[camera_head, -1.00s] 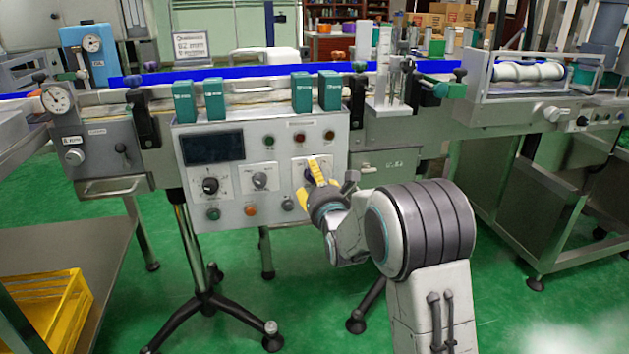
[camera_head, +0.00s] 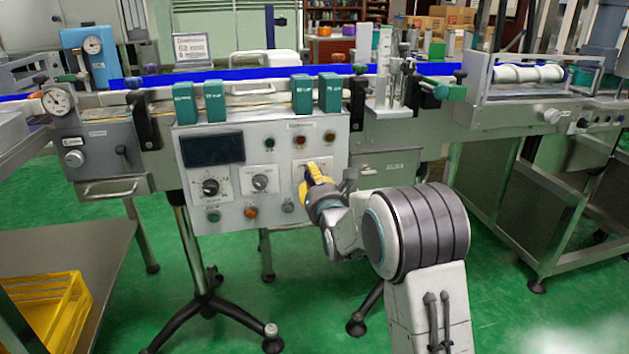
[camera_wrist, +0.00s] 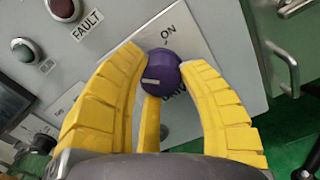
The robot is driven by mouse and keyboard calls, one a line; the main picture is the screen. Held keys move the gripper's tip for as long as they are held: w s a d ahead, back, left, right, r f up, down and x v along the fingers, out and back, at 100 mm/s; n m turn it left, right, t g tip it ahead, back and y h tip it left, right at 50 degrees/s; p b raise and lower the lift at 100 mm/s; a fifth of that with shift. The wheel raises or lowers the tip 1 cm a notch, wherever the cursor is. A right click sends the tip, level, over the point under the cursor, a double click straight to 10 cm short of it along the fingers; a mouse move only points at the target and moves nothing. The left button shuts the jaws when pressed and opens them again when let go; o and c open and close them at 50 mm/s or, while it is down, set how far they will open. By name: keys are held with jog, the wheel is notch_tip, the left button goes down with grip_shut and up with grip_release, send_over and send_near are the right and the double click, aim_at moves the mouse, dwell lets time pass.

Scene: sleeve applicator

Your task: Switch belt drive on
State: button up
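A purple round knob (camera_wrist: 163,70) with a white pointer mark sits on a pale plate of the control panel, below the word ON in the wrist view. More lettering under it is partly hidden. My gripper (camera_wrist: 164,66) has yellow fingers on both sides of the knob, with the tips against its edges; a third finger lies below it. In the head view my gripper (camera_head: 312,172) is at the right part of the grey control panel (camera_head: 240,215), and its fingers hide most of the knob.
Red and green round lamps sit beside a FAULT label (camera_wrist: 87,25) left of the knob. The panel has a dark screen (camera_head: 213,150), two other dials and several buttons. A metal handle (camera_wrist: 283,68) is right of the knob. A yellow crate (camera_head: 48,310) stands at lower left.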

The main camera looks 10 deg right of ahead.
jog(key=shift+f, duration=0.15)
jog(key=c, duration=0.5)
jog(key=shift+f+m, duration=0.1)
jog(key=shift+m, duration=0.3)
jog(key=m, duration=0.2)
jog(key=shift+m, duration=0.4)
jog(key=m, duration=0.3)
jog(key=shift+m, duration=0.3)
jog(key=m, duration=0.5)
jog(key=shift+a, duration=0.1)
jog(key=m, duration=0.5)
jog(key=shift+r+m, duration=0.2)
jog(key=shift+m, duration=0.1)
jog(key=shift+r, duration=0.1)
